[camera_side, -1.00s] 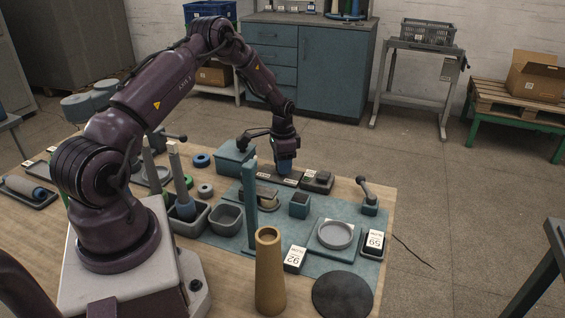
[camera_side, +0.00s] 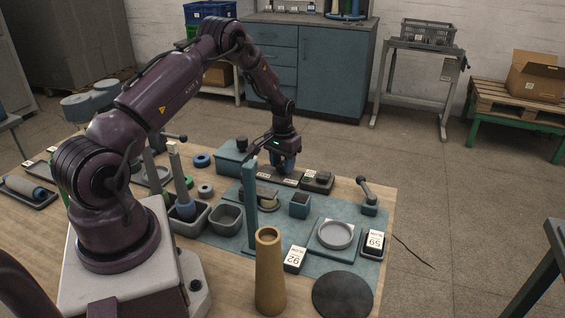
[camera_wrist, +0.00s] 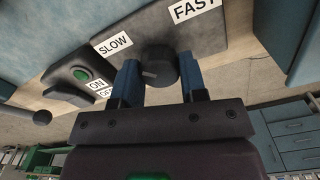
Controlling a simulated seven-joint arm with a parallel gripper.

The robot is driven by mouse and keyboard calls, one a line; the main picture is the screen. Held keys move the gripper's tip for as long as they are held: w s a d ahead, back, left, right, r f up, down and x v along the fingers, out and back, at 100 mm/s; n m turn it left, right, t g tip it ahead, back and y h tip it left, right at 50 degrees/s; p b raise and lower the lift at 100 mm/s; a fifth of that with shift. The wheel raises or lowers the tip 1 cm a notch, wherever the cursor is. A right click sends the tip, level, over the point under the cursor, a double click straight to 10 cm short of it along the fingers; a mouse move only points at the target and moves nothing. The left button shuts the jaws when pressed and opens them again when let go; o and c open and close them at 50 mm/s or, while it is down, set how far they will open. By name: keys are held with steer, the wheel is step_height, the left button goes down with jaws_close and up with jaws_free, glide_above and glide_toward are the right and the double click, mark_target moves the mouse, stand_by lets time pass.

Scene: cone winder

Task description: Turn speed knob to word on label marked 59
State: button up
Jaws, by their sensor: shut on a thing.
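The dark round speed knob (camera_wrist: 160,62) sits on a grey panel in the wrist view, with a faint lighter line on its face. A SLOW label (camera_wrist: 113,43) is to its upper left and a FAST label (camera_wrist: 193,9) to its upper right. My gripper (camera_wrist: 159,74) is shut on the knob, one blue finger on each side. In the side view my gripper (camera_side: 285,170) is low at the panel and hides the knob. A card marked 59 (camera_side: 375,240) lies at the mat's right edge; its small word is too blurred to read surely.
A card that looks like 92 (camera_side: 297,258) lies left of a round grey dish (camera_side: 335,234). A green button (camera_wrist: 81,74) with ON and OFF labels is beside the knob. A teal post (camera_side: 251,208) and a tan cone (camera_side: 269,272) stand nearer the side camera.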

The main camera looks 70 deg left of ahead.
mark_target(282, 163)
stand_by(0.3)
steer(key=o, duration=0.9)
steer(key=shift+o, duration=0.2)
step_height(282, 163, up, 13)
